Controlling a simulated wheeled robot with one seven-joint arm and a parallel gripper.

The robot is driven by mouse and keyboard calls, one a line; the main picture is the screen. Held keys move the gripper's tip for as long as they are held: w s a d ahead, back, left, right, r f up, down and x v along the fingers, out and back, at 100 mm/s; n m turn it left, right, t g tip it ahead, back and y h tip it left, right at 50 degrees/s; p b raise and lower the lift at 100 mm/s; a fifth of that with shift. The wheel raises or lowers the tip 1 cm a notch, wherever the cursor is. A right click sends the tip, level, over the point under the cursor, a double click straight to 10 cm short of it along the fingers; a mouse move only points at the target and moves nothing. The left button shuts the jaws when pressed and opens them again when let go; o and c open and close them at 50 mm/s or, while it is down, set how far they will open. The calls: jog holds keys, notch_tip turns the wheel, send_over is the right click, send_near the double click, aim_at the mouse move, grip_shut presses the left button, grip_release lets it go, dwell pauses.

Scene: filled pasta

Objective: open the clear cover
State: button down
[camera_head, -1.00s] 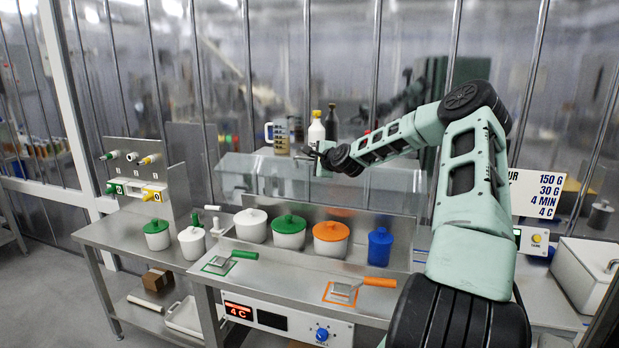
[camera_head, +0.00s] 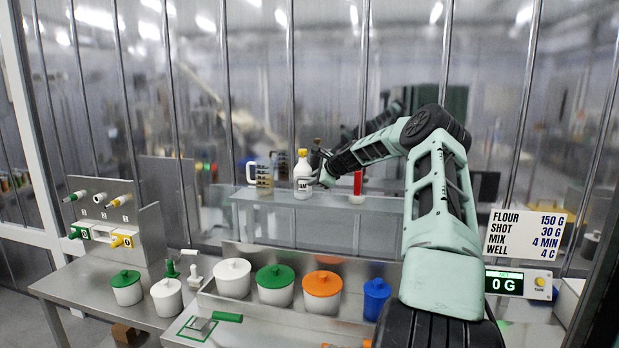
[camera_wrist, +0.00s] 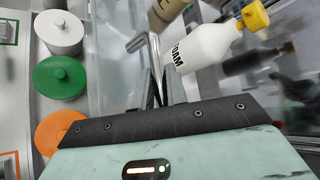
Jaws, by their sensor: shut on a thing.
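The clear cover (camera_head: 270,222) is a see-through panel below the shelf behind the row of pots. In the wrist view its glassy surface (camera_wrist: 115,75) lies left of the fingers. My gripper (camera_head: 320,179) is at the cover's upper edge, just right of the white FOAM bottle. In the wrist view my gripper (camera_wrist: 163,92) is shut on a bent silver bar handle (camera_wrist: 154,48). The fingers hide where they meet the bar. How far the cover is raised is hard to tell.
The FOAM bottle (camera_head: 302,180) with a yellow cap stands close beside my gripper. A beaker (camera_head: 262,176) and a red tube (camera_head: 357,187) share the shelf. White (camera_head: 233,279), green-lidded (camera_head: 275,285) and orange-lidded (camera_head: 322,292) pots and a blue jar (camera_head: 376,298) stand in front.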

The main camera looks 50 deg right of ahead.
jog(key=shift+d, duration=0.15)
jog(key=shift+f, duration=0.1)
jog(key=c, duration=1.4)
grip_release()
jog(key=b+v, duration=0.8)
jog(key=v, duration=0.9)
jog(key=shift+r, duration=0.2)
